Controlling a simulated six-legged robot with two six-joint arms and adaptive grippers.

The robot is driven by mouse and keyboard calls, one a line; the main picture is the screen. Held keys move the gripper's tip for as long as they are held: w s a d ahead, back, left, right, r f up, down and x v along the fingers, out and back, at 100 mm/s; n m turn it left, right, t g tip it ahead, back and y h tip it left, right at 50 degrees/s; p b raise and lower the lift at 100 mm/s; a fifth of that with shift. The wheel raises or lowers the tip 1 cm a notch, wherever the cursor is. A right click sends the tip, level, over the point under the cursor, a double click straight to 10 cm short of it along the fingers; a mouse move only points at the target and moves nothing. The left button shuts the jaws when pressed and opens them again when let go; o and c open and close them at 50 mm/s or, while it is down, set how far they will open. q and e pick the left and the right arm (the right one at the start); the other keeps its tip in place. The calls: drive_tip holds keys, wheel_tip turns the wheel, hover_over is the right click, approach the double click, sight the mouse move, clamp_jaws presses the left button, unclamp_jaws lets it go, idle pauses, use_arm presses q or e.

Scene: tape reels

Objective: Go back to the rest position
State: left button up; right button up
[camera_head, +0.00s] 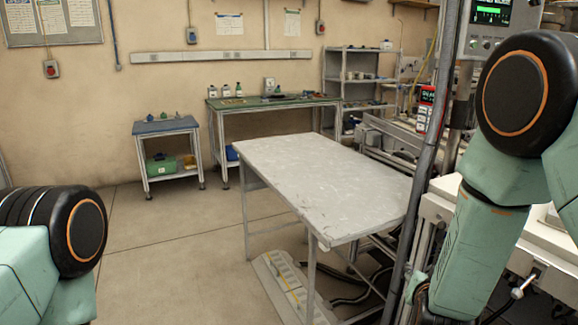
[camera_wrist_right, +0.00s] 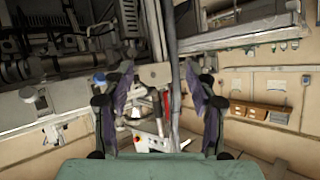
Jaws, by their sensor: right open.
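My right arm, pale green with a black joint, comes in at the right of the head view. My right gripper (camera_wrist_right: 160,115) shows in the right wrist view with its two dark fingers apart and nothing between them. My left gripper is out of view.
A bare grey table (camera_head: 320,180) stands in front. A grey vertical pole (camera_head: 425,150) stands close to my right arm, with a machine (camera_head: 520,245) behind the arm. A green workbench (camera_head: 275,102) and a small blue-topped cart (camera_head: 165,127) stand at the wall. The floor at left is clear.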

drive_tip(key=s+a+f+n+g+y, duration=0.2)
drive_tip(key=s+a+f+n+g, duration=0.1)
drive_tip(key=s+f, duration=0.5)
drive_tip(key=s+a+f+n+g+y, duration=0.2)
drive_tip(key=s+a+f+g, duration=0.1)
drive_tip(key=s+f, duration=0.5)
drive_tip(key=s+a+f+n+g, duration=0.1)
drive_tip(key=s+f+g, duration=0.1)
drive_tip(key=s, duration=0.8)
drive_tip(key=s+a+f+g+y, duration=0.1)
drive_tip(key=s+f+g, duration=0.2)
drive_tip(key=s, duration=0.7)
drive_tip(key=shift+s+a+f+n+g, duration=0.25)
drive_tip(key=shift+f+n+g, duration=0.05)
drive_tip(key=shift+n+g, duration=0.1)
